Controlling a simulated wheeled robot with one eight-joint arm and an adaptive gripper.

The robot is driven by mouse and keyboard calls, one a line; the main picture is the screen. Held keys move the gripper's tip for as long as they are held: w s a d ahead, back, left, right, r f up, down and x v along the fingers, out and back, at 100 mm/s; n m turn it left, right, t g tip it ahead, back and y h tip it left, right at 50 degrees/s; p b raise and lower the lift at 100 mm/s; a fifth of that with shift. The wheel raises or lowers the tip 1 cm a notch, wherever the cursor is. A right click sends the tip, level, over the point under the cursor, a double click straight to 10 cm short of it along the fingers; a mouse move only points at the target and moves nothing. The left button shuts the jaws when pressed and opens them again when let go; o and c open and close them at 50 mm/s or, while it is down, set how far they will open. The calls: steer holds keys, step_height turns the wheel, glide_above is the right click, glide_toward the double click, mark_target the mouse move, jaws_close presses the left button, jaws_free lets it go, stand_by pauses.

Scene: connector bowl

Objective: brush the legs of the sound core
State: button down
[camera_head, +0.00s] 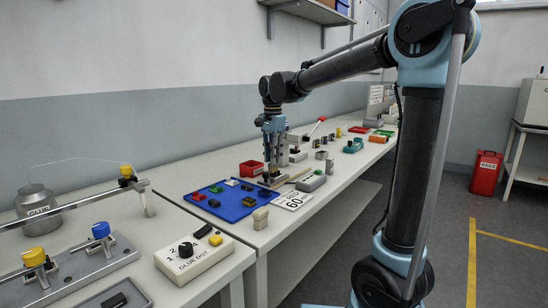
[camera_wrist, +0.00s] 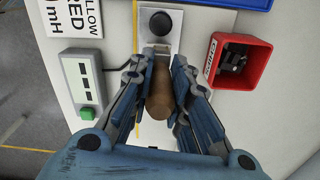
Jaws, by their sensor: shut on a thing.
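My gripper (camera_head: 272,172) is over the white bench, beyond the right edge of the blue mat. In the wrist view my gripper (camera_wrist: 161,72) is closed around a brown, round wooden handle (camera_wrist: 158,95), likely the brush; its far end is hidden. Just past the fingers, a dark round piece (camera_wrist: 158,22) sits on a pale metal plate (camera_wrist: 158,42); I cannot tell if it is a core. Several small coloured cores lie on the blue mat (camera_head: 229,212). I cannot tell which core is the sound one, and no legs are clear.
A red box (camera_wrist: 212,62) holding dark pieces stands right of my gripper in the wrist view. A grey meter with a green button (camera_wrist: 82,68) and a printed card (camera_wrist: 72,20) are to the left. The glue dot box (camera_head: 194,258) stands nearer in the head view.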

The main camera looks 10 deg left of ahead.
steer(key=shift+w+d, duration=0.1)
steer(key=shift+w, duration=0.1)
steer(key=shift+w+d, duration=0.5)
steer(key=shift+w, duration=0.35)
step_height(320, 180, up, 9)
stand_by(1.0)
stand_by(0.4)
steer(key=shift+s+a+f, duration=0.1)
steer(key=shift+s+a, duration=0.25)
steer(key=shift+s, duration=0.2)
steer(key=shift+s+a, duration=0.3)
steer(key=shift+s, duration=0.2)
steer(key=shift+f, duration=0.15)
steer(key=shift+f, duration=3.65)
